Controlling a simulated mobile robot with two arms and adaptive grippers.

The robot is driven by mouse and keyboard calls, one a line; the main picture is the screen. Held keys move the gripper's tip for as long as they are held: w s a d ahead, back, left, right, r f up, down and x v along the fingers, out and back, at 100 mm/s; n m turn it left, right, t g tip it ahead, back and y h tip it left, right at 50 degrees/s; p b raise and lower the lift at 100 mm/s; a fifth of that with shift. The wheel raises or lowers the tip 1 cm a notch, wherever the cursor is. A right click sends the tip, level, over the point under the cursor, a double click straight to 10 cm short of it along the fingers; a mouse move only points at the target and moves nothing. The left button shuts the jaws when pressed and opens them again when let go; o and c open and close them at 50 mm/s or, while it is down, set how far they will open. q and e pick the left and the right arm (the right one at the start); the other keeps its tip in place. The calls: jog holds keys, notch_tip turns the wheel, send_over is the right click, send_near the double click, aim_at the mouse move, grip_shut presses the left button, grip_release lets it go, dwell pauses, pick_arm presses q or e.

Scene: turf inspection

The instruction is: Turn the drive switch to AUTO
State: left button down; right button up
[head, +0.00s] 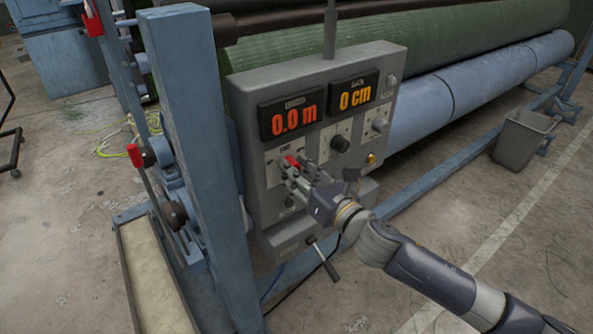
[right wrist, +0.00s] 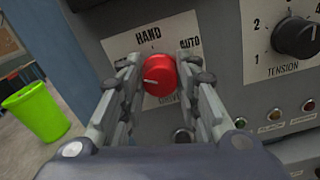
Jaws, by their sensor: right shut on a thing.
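The drive switch is a red round knob on the grey control box (head: 248,135), low on its left side. In the right wrist view the knob (right wrist: 160,75) has a white pointer line aimed to the left. The word HAND stands above it and AUTO at its upper right; the left end of the label is partly hidden by a finger. My right gripper (head: 292,172) is shut on the knob, one finger on each side. In the head view the switch (head: 294,160) is partly covered by the fingers. My left gripper is not in view.
A black tension knob (right wrist: 296,37) is to the right of the switch, with small indicator lights below it. Displays (head: 290,115) read 0.0 m and 0 cm. A blue post (head: 195,130) stands close left of the box.

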jog(key=shift+m, duration=0.3)
jog(key=m+p, duration=0.8)
jog(key=m, duration=1.5)
jog(key=shift+f+p, duration=0.2)
jog(key=shift+p, duration=0.2)
jog(key=shift+m, duration=0.3)
jog(key=o, duration=1.1)
jog(key=shift+c, duration=0.2)
jog(key=shift+d, duration=0.1)
